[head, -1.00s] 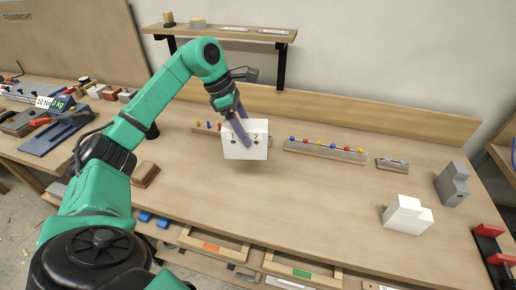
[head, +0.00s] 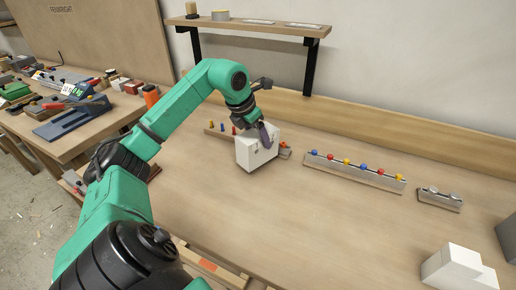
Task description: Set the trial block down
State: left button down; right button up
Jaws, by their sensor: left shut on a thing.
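The trial block, which I take to be the white block (head: 254,153), is at the middle of the workbench (head: 300,220), in front of a strip with small coloured pegs (head: 222,131). The block is turned with a corner toward me. Its lower edge is at or just above the bench top; I cannot tell whether it touches. The far finger is hidden. My right gripper is out of view.
A rail of coloured balls (head: 355,172) and a small grey holder (head: 440,198) lie to the right. A stepped white block (head: 460,270) stands at the lower right, beside a grey block (head: 508,240). A shelf (head: 250,27) is behind. The bench's middle front is clear.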

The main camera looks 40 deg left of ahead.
pick_arm(q)
jog(key=f, duration=0.3)
jog(key=shift+s, duration=0.2)
jog(key=shift+w+f, duration=0.1)
jog(key=shift+f, duration=0.1)
grip_release()
jog(key=shift+s+r, duration=0.2)
jog(key=shift+r, duration=0.2)
jog(key=b+v, duration=0.1)
jog(key=v, duration=1)
jog(key=shift+s, duration=0.15)
